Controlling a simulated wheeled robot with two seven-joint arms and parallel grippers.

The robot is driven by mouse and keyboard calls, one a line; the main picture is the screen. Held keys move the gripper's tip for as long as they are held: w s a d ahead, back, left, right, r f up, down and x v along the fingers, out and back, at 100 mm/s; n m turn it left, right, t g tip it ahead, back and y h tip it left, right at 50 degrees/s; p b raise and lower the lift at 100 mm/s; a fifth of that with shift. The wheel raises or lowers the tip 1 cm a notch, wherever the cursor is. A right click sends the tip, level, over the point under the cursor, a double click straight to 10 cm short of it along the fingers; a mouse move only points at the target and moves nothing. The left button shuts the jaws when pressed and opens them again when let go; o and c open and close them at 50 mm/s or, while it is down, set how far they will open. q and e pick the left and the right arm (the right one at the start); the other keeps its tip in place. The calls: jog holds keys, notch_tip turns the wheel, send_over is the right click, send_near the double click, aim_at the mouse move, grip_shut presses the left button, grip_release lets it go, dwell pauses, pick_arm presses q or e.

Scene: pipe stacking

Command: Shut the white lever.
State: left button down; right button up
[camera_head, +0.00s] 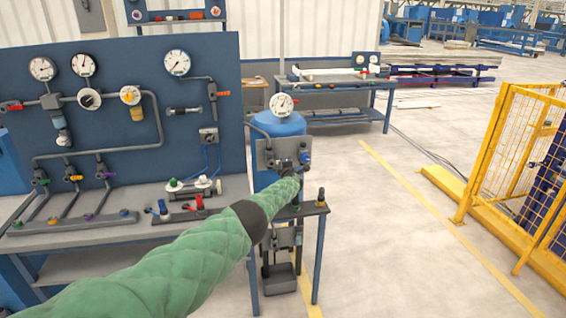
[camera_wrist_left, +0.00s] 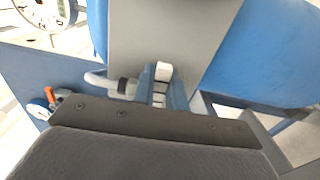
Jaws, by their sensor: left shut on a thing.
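My left gripper (camera_head: 285,165) reaches to the grey plate (camera_head: 265,152) in front of the blue tank (camera_head: 280,124). In the left wrist view the two fingers (camera_wrist_left: 162,84) are closed around a small white piece, the white lever (camera_wrist_left: 163,70), close to the grey plate (camera_wrist_left: 170,30). The rest of the lever is hidden by the fingers, and in the head view my gripper and arm cover it. How far the lever is turned cannot be told. My right gripper is in neither view.
A pressure gauge (camera_head: 282,105) stands above the plate, and a blue fitting (camera_head: 305,159) is just right of my gripper. A blue panel with gauges and valves (camera_head: 210,120) stands left. A yellow cage (camera_head: 515,150) is at right, with open floor between.

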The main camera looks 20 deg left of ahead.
pick_arm(q)
jog(key=shift+f, duration=0.15)
jog(key=shift+m, duration=0.3)
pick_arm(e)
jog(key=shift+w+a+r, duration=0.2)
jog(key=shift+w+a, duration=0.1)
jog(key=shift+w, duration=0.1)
pick_arm(q)
jog(key=c, duration=1.4)
grip_release()
jog(key=shift+d, duration=0.1)
jog(key=shift+c, duration=0.2)
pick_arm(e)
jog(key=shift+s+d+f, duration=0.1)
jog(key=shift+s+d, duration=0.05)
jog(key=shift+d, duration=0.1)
